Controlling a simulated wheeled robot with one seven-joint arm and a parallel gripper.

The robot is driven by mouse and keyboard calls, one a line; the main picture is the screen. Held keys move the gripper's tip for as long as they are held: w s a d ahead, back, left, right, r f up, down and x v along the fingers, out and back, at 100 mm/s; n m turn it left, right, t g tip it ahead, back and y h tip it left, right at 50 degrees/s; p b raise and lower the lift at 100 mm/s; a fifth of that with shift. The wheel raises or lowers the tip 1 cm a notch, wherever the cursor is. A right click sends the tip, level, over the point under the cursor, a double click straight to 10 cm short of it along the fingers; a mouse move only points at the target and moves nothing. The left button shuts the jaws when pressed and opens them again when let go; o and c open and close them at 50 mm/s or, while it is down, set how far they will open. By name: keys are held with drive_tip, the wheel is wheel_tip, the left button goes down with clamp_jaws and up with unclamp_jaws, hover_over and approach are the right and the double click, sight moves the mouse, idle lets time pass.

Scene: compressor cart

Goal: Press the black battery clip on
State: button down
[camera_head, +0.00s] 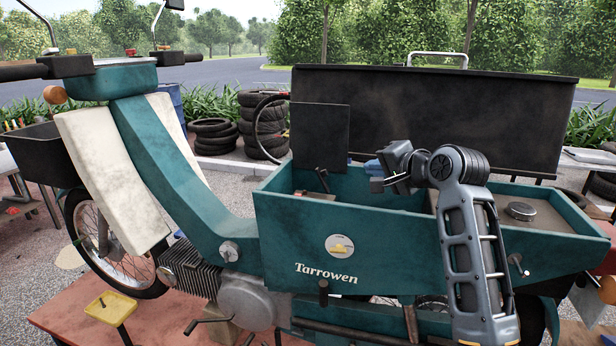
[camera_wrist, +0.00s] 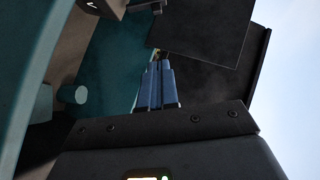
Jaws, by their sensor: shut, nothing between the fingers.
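My gripper (camera_head: 374,168) is over the left compartment of the teal cargo box (camera_head: 300,225), near its middle. Its two blue fingers (camera_wrist: 158,66) are shut against each other with nothing between them. The black battery clip cannot be made out for certain. A small dark upright piece (camera_head: 322,182) shows inside the box, left of my gripper and apart from it. A dark block (camera_wrist: 105,8) with a thin wire-like part shows at the top left of the wrist view.
A black square panel (camera_head: 320,137) stands at the box's back left; it also shows close beyond my fingertips in the wrist view (camera_wrist: 203,28). The raised black lid (camera_head: 430,115) is behind. A round cap (camera_head: 519,211) sits on the right section. The motorbike frame (camera_head: 160,145) is left.

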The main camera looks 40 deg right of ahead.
drive_tip(key=shift+a+r, duration=0.1)
drive_tip(key=shift+a, duration=0.15)
drive_tip(key=a+p+x, duration=0.1)
drive_tip(key=a+x, duration=0.1)
drive_tip(key=x, duration=1.1)
drive_tip(key=shift+a+f+p, duration=0.25)
drive_tip(key=shift+f+p, duration=0.05)
drive_tip(key=shift+f, duration=0.1)
